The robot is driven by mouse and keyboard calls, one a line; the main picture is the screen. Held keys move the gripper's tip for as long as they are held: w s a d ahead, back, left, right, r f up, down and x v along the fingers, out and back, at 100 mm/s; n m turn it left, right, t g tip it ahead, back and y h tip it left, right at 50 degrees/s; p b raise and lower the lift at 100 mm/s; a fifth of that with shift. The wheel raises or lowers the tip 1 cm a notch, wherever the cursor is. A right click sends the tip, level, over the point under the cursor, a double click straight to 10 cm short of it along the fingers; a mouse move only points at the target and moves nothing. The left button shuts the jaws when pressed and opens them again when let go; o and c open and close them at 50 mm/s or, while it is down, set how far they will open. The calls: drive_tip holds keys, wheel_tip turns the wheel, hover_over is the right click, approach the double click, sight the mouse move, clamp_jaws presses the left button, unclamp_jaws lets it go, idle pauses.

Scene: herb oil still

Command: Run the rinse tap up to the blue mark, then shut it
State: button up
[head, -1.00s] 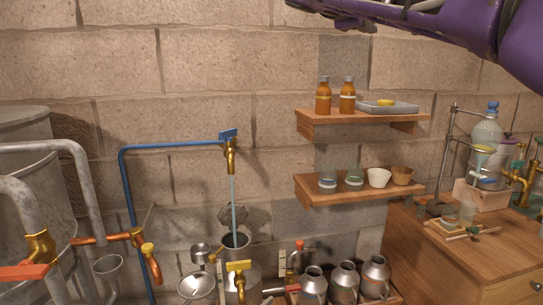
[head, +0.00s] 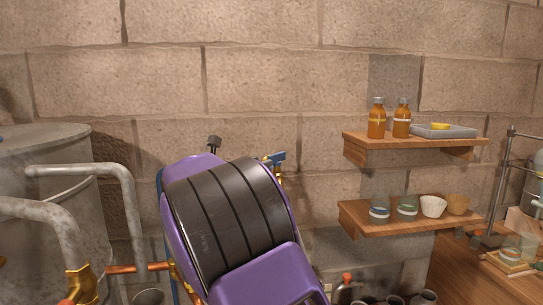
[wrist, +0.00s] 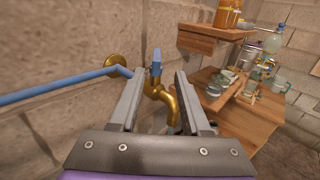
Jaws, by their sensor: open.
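The rinse tap has a curved brass body (wrist: 164,98) and a blue lever (wrist: 156,62), fed by a blue pipe (wrist: 68,86) along the wall. In the wrist view my gripper (wrist: 161,73) is open and empty, with its two fingers either side of the lever. I cannot tell whether they touch it. In the head view my purple and black arm covers most of the tap; only the blue lever (head: 274,158) and a bit of brass show. The vessel under the tap and its blue mark are hidden. I cannot see whether water is running.
Two wooden shelves stand right of the tap: the upper (head: 372,139) holds amber bottles (head: 377,120) and a grey tray (head: 462,133); the lower (head: 365,222) holds jars and cups. Grey pipes (head: 130,195) and a metal tank (head: 45,160) are at left.

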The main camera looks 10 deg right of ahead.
sight(277, 162)
drive_tip(key=x, duration=0.8)
drive_tip(key=shift+w+a+f, duration=0.15)
drive_tip(key=shift+w, duration=0.05)
drive_tip(key=shift+w+d, duration=0.5)
drive_tip(key=shift+w, duration=0.05)
drive_tip(key=shift+c, duration=0.4)
clamp_jaws()
